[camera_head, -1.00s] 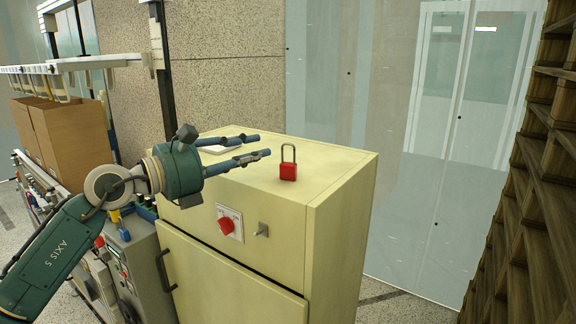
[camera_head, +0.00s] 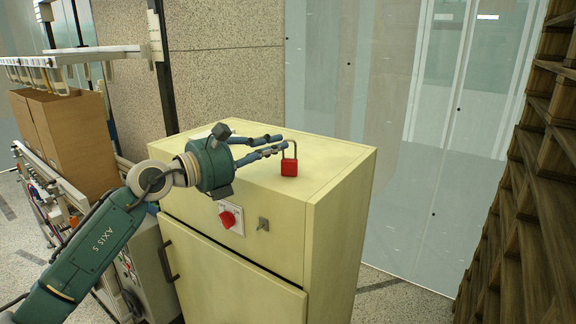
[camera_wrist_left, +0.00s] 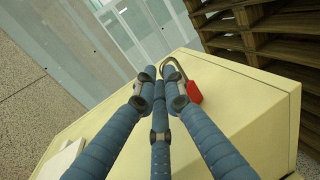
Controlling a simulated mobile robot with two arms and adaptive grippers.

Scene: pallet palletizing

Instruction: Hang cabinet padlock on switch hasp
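The red padlock (camera_head: 289,168) stands upright on the cabinet top near its front edge, its metal shackle pointing up. It also shows in the left wrist view (camera_wrist_left: 194,92). My left gripper (camera_head: 284,143) is at the shackle from the left, with its fingertips drawn together on the shackle's near leg. In the left wrist view its fingers (camera_wrist_left: 160,73) converge there, and the right fingertip partly covers the shackle. The red rotary switch (camera_head: 229,217) is on a white plate on the cabinet front. My right gripper is not in view.
The pale yellow cabinet (camera_head: 335,215) has a door with a dark handle below the switch. A white flat item (camera_wrist_left: 62,158) lies on its top. Wooden pallets (camera_head: 540,190) are stacked at the right. A cardboard box (camera_head: 75,140) is at the left.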

